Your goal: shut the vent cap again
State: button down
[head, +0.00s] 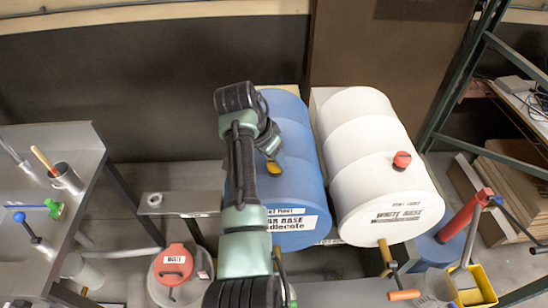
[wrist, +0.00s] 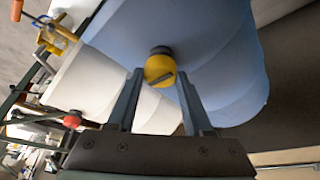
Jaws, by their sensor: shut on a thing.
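The yellow vent cap (head: 273,168) sits on top of the blue drum (head: 293,170), which lies on its side. In the wrist view the yellow cap (wrist: 159,69) is round, with a dark slanted mark across its face and a dark collar behind it. My gripper (wrist: 161,78) has one finger on each side of the cap and is shut on it. In the head view my arm covers the left part of the blue drum and the gripper fingers are hard to make out. How tightly the cap sits on its collar cannot be told.
A white drum (head: 371,185) with a red cap (head: 402,160) lies close on the right. A grey waste can (head: 180,292) with a red lid stands at the lower left. A metal bench (head: 40,160) is on the left and a green rack frame (head: 462,75) on the right.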

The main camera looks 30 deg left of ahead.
dwell(0.4)
jog(key=shift+c, duration=1.5)
grip_release()
jog(key=v, duration=1.3)
jog(key=shift+w, duration=0.1)
